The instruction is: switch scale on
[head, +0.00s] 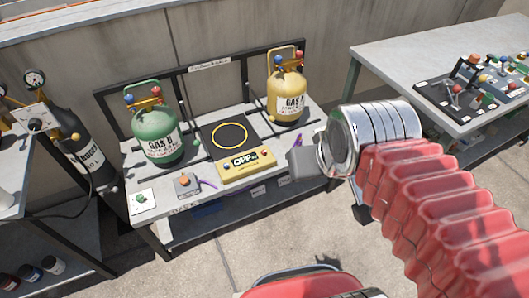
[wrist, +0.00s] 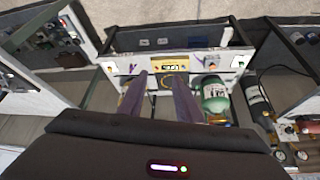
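The scale (head: 215,150) has a dark square platform with a yellow ring and a yellow front panel. The panel's display (head: 243,161) reads OFF, with small coloured buttons beside it. In the wrist view the yellow panel (wrist: 172,67) shows beyond my fingers. My gripper (wrist: 159,78) has two purple fingers apart with nothing seen between them. In the head view its grey body (head: 303,163) is at the right front of the bench, right of the panel; the fingers are not clear there. I see no contact with the scale.
A green cylinder (head: 157,138) stands left of the scale, a yellow one (head: 288,97) right of it. A green-button plate (head: 141,201) and an orange-button box (head: 186,184) sit at the bench's front left. Another table (head: 400,70) stands at the right.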

